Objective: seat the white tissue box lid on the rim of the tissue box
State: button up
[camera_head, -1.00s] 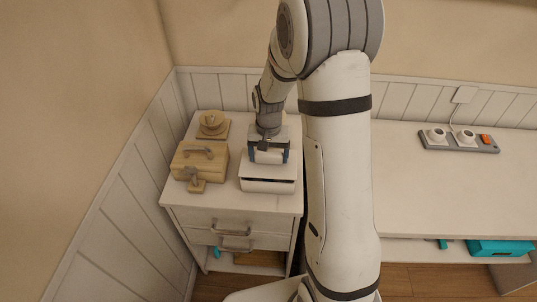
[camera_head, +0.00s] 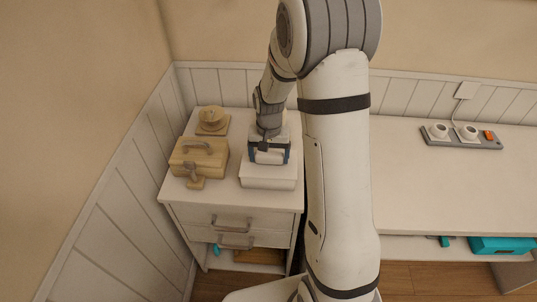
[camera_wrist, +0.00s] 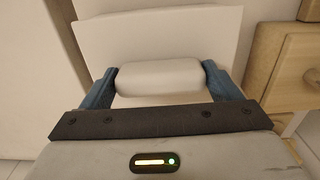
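The white tissue box (camera_head: 268,184) stands on top of the white drawer cabinet. Its white lid (camera_head: 252,167) lies level over it, and no dark gap shows between lid and rim from the front. The far rim is hidden. My gripper (camera_head: 269,158) is above the box, pointing down. In the wrist view its blue fingertips (camera_wrist: 160,76) are on both sides of the lid's raised white handle (camera_wrist: 160,84), apparently touching it. The flat lid plate (camera_wrist: 155,30) spreads out beyond the handle.
A wooden box with a handle (camera_head: 193,160) stands left of the tissue box, with a round wooden piece (camera_head: 212,121) behind it. The cabinet (camera_head: 230,212) has handled drawers. A power strip (camera_head: 462,136) lies on the white desk (camera_head: 440,185) to the right.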

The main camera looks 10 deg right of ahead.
aim_at(269, 153)
jog(key=o, duration=0.3)
jog(key=shift+r, duration=0.1)
notch_tip(269, 153, up, 7)
jog(key=shift+f, duration=0.1)
jog(key=shift+r, duration=0.45)
jog(key=shift+r, duration=0.15)
jog(key=s+r+n+t, duration=0.1)
jog(key=s+r, duration=0.4)
jog(key=s, duration=0.5)
jog(key=s+r+n+t, duration=0.1)
jog(key=s+r, duration=0.3)
jog(key=s, duration=0.7)
jog(key=shift+r+n+t, duration=0.3)
jog(key=shift+r+n, duration=0.1)
jog(key=shift+n, duration=0.5)
